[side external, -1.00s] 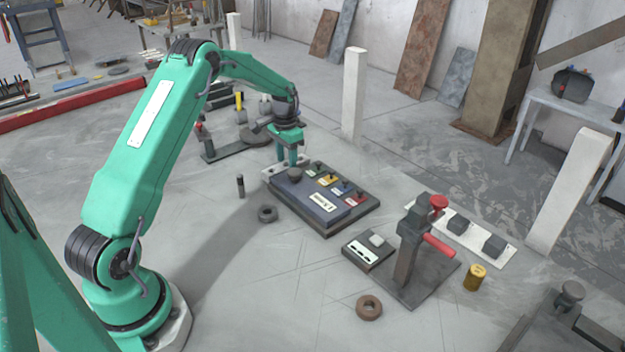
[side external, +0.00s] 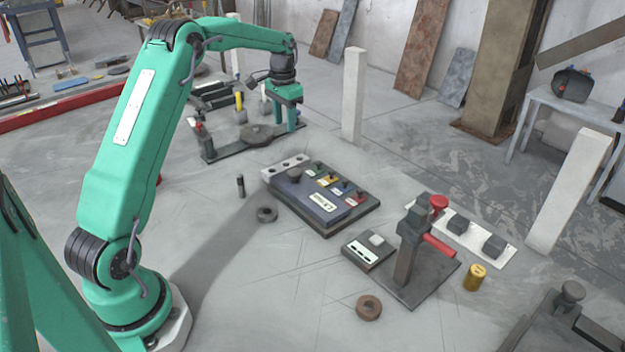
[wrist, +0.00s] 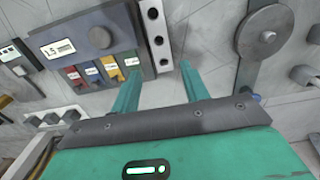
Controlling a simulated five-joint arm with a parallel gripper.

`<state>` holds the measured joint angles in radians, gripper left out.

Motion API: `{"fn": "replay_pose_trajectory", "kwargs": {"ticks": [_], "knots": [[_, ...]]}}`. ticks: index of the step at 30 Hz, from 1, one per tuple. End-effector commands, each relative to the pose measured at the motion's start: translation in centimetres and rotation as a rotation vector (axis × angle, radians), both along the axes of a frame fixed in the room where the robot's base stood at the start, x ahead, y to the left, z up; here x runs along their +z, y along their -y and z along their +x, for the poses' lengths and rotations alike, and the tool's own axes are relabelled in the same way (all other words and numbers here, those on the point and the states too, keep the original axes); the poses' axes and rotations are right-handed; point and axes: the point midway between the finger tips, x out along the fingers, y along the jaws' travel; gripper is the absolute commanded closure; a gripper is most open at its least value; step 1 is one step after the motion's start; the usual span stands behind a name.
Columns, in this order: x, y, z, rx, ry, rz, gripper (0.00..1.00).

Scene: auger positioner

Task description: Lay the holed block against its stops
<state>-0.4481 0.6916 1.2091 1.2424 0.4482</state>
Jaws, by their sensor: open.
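The holed block (side external: 285,167) is a pale bar with a row of dark holes, lying along the far-left edge of the dark control panel (side external: 322,205). In the wrist view the holed block (wrist: 157,35) runs close beside the panel's edge; I cannot tell whether they touch. I cannot make out separate stops. My gripper (side external: 286,128) is open and empty, beyond the block near the round disc. In the wrist view my gripper (wrist: 159,72) shows its two green fingers apart, the block's near end appearing between their tips.
A dark round disc (side external: 256,135) on a flat bar stands just left of my gripper. A white post (side external: 353,95) rises to the right. A clamp stand with a red handle (side external: 438,245) is at the front right.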

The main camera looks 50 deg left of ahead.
Motion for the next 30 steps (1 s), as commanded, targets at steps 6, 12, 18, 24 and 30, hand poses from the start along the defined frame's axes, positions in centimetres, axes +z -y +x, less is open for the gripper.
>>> {"fn": "replay_pose_trajectory", "kwargs": {"ticks": [6, 12, 18, 24, 30], "knots": [[0.6, 0.0, 0.0, 0.000, 0.001, 0.001, 0.55], [0.6, 0.0, 0.0, 0.000, 0.001, 0.001, 0.55], [0.6, 0.0, 0.0, 0.000, 0.001, 0.000, 0.55], [1.0, 0.4, -0.1, -0.001, 0.006, 0.003, 0.55], [3.1, 2.2, -0.8, -0.002, 0.030, 0.014, 0.55]]}}
